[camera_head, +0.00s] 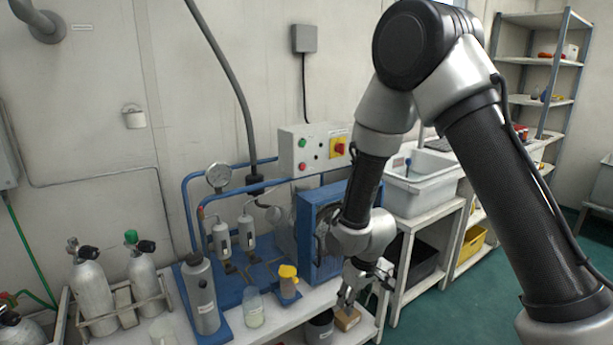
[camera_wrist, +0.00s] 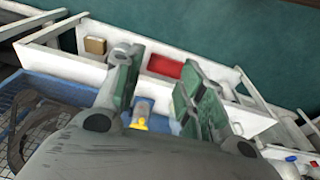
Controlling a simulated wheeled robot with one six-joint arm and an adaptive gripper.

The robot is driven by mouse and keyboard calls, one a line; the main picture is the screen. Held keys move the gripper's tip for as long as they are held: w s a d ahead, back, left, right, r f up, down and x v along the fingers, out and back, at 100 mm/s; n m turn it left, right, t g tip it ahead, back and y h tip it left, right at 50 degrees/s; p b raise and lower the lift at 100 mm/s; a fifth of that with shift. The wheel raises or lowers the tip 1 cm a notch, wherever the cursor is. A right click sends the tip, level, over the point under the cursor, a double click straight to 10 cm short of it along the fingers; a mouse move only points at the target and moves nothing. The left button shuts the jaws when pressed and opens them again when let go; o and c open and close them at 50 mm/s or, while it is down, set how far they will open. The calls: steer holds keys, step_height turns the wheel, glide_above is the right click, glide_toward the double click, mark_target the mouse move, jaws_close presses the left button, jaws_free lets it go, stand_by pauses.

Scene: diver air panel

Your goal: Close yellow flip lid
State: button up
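I cannot tell how far the lid stands open. My gripper (camera_head: 362,293) hangs to the right of the bottle, apart from it, near the front edge of the bench. In the wrist view my gripper (camera_wrist: 165,85) has its two green-padded fingers spread, with nothing held. A small yellow part (camera_wrist: 138,124) with a grey-blue body shows low between the fingers, partly hidden by the gripper; it may be the lidded bottle.
A glass jar (camera_head: 254,309) and a grey cylinder (camera_head: 201,293) stand left of the bottle. The blue compressor frame (camera_head: 308,222) rises behind. A brown box (camera_head: 347,318) and a dark container (camera_head: 320,328) sit lower, below my gripper.

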steer(key=s+d+r+m+t, duration=0.1)
steer(key=s+d+r+m, duration=0.1)
steer(key=s+d+r, duration=0.75)
steer(key=s+d+r+m+t+h, duration=0.1)
steer(key=s+d+r+m, duration=0.25)
steer(key=d+r, duration=0.65)
steer(key=s+d+r+m+t, duration=0.15)
steer(key=s+d+r, duration=0.5)
steer(key=r, duration=0.75)
steer(key=n+t+y, duration=0.9)
steer(key=t+y, duration=0.1)
glide_toward(297, 282)
steer(key=x, duration=0.9)
steer(key=shift+a+r, duration=0.1)
steer(key=shift+a, duration=0.05)
steer(key=shift+w+a, duration=0.2)
steer(key=shift+w, duration=0.15)
